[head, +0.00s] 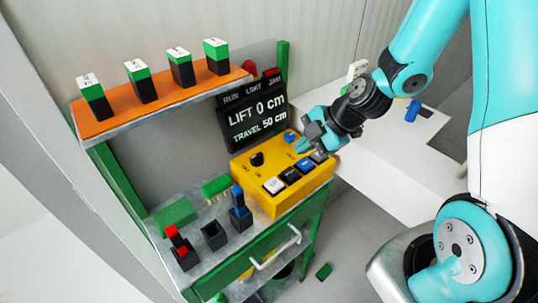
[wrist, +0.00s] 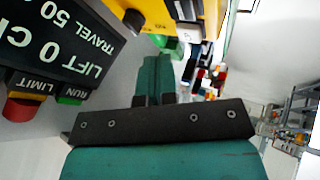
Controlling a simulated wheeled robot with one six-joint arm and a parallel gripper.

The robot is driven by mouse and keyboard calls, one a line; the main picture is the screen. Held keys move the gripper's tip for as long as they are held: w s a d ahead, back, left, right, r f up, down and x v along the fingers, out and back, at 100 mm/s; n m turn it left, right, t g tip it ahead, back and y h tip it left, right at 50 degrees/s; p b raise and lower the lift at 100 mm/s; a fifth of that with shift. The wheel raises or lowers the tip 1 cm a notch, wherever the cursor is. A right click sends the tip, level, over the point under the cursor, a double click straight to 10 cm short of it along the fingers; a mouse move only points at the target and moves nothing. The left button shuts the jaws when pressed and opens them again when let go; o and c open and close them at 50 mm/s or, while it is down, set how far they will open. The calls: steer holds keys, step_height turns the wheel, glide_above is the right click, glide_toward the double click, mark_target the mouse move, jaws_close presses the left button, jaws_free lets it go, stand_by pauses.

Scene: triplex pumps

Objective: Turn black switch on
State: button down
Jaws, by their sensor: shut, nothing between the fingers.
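A yellow control box (head: 262,200) stands on the bench. On its top are a black rotary knob (head: 257,159) at the left and a row of push buttons: a white one (head: 274,185), a black one (head: 290,174), a blue one (head: 305,165) and a dark one at the right end. A small blue part sits at the box's back edge. My gripper (head: 303,147) is shut and empty above the back right of the box. In the wrist view its teal fingers (wrist: 154,75) are together, apart from the black knob (wrist: 133,20). I cannot tell whether a switch is on.
A black display (head: 255,115) reading "LIFT 0 cm, TRAVEL 50 cm" stands behind the box. An orange shelf (head: 150,103) with several green-black blocks is at the upper left. Coloured blocks in black holders stand left of the box. A white table (head: 385,160) lies to the right.

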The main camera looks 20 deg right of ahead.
mark_target(262, 162)
steer(key=p+x, duration=0.2)
steer(key=x, duration=0.6)
steer(key=shift+a+r, duration=0.1)
steer(key=w, duration=0.1)
steer(key=w+a+p, duration=0.1)
steer(key=w+p, duration=0.1)
steer(key=shift+a+f, duration=0.2)
steer(key=shift+f, duration=0.15)
steer(key=shift+w+a+f+p, duration=0.2)
steer(key=shift+w+p, duration=0.2)
steer(key=shift+w, duration=0.2)
steer(key=shift+b, duration=0.4)
